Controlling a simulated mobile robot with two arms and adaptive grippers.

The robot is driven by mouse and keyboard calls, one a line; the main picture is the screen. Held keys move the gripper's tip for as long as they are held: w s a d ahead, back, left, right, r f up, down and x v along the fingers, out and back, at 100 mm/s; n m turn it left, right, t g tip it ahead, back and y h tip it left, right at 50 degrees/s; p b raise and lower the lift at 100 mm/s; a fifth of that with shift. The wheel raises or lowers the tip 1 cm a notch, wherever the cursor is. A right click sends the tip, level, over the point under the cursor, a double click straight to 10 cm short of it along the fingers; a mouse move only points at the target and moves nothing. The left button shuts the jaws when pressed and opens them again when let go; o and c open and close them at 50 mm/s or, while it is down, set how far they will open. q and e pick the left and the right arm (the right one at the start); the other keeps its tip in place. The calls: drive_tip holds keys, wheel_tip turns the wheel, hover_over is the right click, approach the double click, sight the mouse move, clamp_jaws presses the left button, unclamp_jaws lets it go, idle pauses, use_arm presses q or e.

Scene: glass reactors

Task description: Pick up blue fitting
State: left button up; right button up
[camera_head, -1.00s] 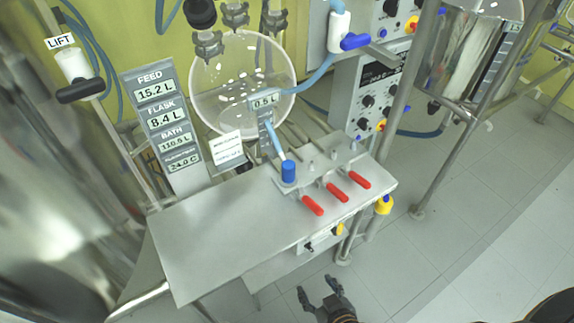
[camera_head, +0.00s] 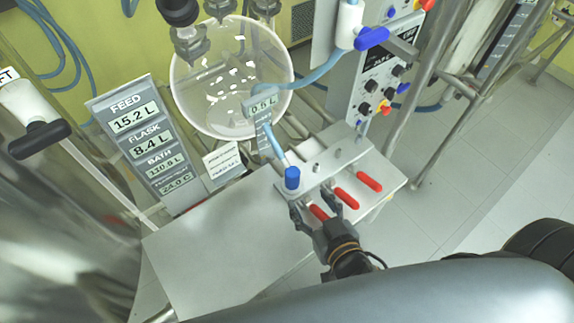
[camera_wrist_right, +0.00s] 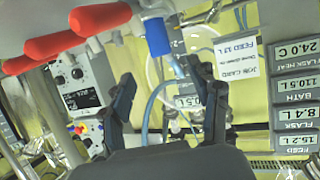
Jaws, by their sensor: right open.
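The blue fitting (camera_head: 292,178) is a short upright cylinder on the end of a pale blue hose, at the left end of the valve manifold on the metal table (camera_head: 222,240). In the right wrist view the blue fitting (camera_wrist_right: 157,37) is above the space between my fingers and is not between them. My right gripper (camera_head: 313,204) is open and empty, just in front of the fitting and over the red handles. Its two dark fingers also show spread in the right wrist view (camera_wrist_right: 172,92). My left gripper is not in view.
Several red valve handles (camera_head: 368,182) stick out close around my right gripper. A round glass flask (camera_head: 205,95) and a grey readout panel (camera_head: 140,140) stand behind the table. A control box (camera_head: 375,80) is at the back right. The table's front left is clear.

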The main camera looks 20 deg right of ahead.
sight(295, 181)
drive_tip(key=x, duration=0.4)
drive_tip(key=shift+p, duration=0.4)
drive_tip(key=x, duration=0.2)
drive_tip(key=shift+w+f, duration=0.1)
drive_tip(key=shift+w, duration=0.15)
drive_tip(key=shift+w+f, duration=0.15)
drive_tip(key=shift+w, duration=0.1)
drive_tip(key=shift+w+f+p, duration=0.25)
drive_tip(key=shift+w+p, duration=0.1)
drive_tip(key=shift+w, duration=0.1)
drive_tip(key=x, duration=0.3)
drive_tip(key=shift+w+f+p, duration=0.1)
drive_tip(key=shift+f+p, duration=0.2)
drive_tip(key=shift+p, duration=0.1)
drive_tip(key=shift+w+a+f, duration=0.1)
drive_tip(key=shift+w+f, duration=0.05)
drive_tip(key=shift+w, duration=0.15)
drive_tip(key=shift+c, duration=0.2)
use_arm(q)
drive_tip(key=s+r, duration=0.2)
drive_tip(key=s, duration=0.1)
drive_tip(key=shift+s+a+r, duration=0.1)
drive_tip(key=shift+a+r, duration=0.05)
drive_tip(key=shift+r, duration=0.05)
use_arm(e)
clamp_jaws()
